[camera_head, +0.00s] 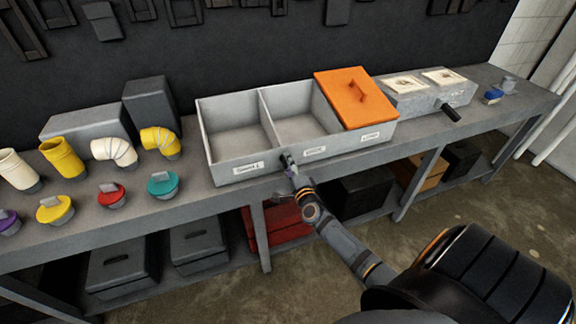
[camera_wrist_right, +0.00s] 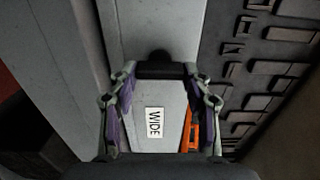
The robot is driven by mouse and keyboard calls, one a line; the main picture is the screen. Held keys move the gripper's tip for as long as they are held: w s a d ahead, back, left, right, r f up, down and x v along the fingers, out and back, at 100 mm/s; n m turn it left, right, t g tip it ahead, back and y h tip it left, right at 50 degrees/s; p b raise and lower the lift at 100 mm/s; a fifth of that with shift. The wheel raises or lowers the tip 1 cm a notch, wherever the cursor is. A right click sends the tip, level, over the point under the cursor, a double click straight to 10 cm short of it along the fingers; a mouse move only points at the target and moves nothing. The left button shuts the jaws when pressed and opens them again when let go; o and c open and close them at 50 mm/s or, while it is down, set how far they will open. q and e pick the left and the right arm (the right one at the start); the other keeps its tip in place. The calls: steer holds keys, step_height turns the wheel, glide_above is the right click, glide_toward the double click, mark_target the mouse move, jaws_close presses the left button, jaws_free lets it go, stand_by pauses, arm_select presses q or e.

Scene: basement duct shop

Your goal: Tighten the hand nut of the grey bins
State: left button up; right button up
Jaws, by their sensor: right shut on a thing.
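The grey bins (camera_head: 232,148) stand on the workbench as one block with a divider and paper labels on the front. Two open compartments show, and an orange lid (camera_head: 352,92) covers the right one. My right gripper (camera_head: 288,160) is at the front face, near the divider between the two open compartments. In the right wrist view its fingers (camera_wrist_right: 161,76) are shut on a black hand nut (camera_wrist_right: 160,60), which the gripper hides in the head view. How tight the nut is cannot be seen. A label reading WIDE (camera_wrist_right: 153,122) shows between the fingers. My left gripper is not in view.
On the workbench (camera_head: 205,195), yellow and white elbows and several coloured caps stand left of the bins. A grey box (camera_head: 412,100) with a black handle (camera_head: 450,111) stands to the right. Dark boxes and a red one (camera_head: 278,230) lie on the lower shelf.

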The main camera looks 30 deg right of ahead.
stand_by(0.4)
steer(key=o, duration=1.2)
steer(key=shift+c, duration=0.2)
steer(key=shift+s, duration=0.15)
steer(key=v, duration=1.1)
steer(key=shift+s, duration=0.4)
steer(key=shift+f, duration=0.1)
